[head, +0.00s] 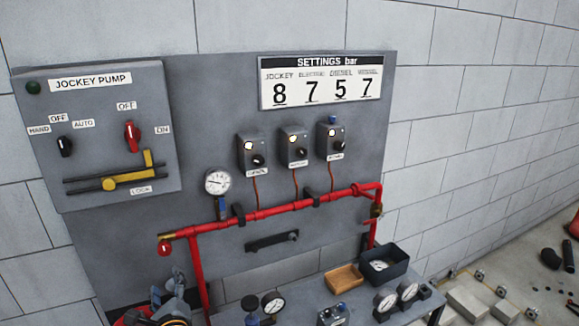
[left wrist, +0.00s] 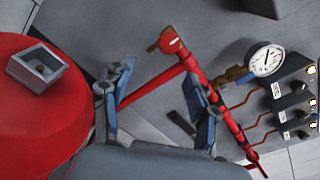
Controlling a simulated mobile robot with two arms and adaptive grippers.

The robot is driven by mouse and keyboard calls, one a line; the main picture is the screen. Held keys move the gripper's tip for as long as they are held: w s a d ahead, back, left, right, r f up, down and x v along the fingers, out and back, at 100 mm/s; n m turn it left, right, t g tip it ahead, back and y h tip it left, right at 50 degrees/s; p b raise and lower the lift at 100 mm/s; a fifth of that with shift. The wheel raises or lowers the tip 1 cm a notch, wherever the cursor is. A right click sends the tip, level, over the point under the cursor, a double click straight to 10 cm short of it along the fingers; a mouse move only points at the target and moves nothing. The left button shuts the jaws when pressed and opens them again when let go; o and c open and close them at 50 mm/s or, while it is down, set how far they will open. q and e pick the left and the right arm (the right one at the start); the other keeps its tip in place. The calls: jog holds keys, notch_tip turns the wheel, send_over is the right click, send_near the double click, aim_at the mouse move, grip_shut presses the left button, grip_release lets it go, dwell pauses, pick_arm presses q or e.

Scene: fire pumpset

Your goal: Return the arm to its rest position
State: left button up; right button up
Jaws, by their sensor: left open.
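My left gripper (head: 168,285) is low at the left of the head view, in front of the panel's lower left corner. In the left wrist view its two blue-grey fingers (left wrist: 160,82) stand wide apart with nothing between them in their grasp; the red pipe (left wrist: 155,85) passes behind them. Most of the left arm is below the head view's edge. My right gripper is in neither view.
The red pipe (head: 275,209) runs across the grey panel (head: 220,110), with a gauge (head: 217,182) above it. A bench (head: 300,292) below holds gauges, a dark bin (head: 384,265) and a wooden tray (head: 343,279). A red round surface (left wrist: 45,110) lies left of the fingers.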

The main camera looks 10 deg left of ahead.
pick_arm(q)
jog(key=s+d+f+n+g+h, duration=0.2)
jog(key=s+d+f+n+g, duration=0.1)
jog(key=s+f+n, duration=0.4)
jog(key=s+d+f+n+g+h, duration=0.2)
jog(key=s+d+f+n+g, duration=0.15)
jog(key=s+n, duration=0.45)
jog(key=s+d+n+g+h, duration=0.25)
jog(key=s+d, duration=0.25)
jog(key=s, duration=0.4)
jog(key=s+d+n+g+h, duration=0.25)
jog(key=s+d, duration=0.25)
jog(key=s, duration=0.3)
notch_tip(320, 180, down, 32)
jog(key=s+b, duration=0.2)
jog(key=b, duration=0.3)
jog(key=s+a+f+g+b, duration=0.2)
jog(key=s+a+f+b, duration=0.1)
jog(key=s+f, duration=1.3)
notch_tip(320, 180, down, 4)
jog(key=shift+s+a+f+b, duration=0.15)
jog(key=shift+s+f+b, duration=0.05)
jog(key=shift+b, duration=0.4)
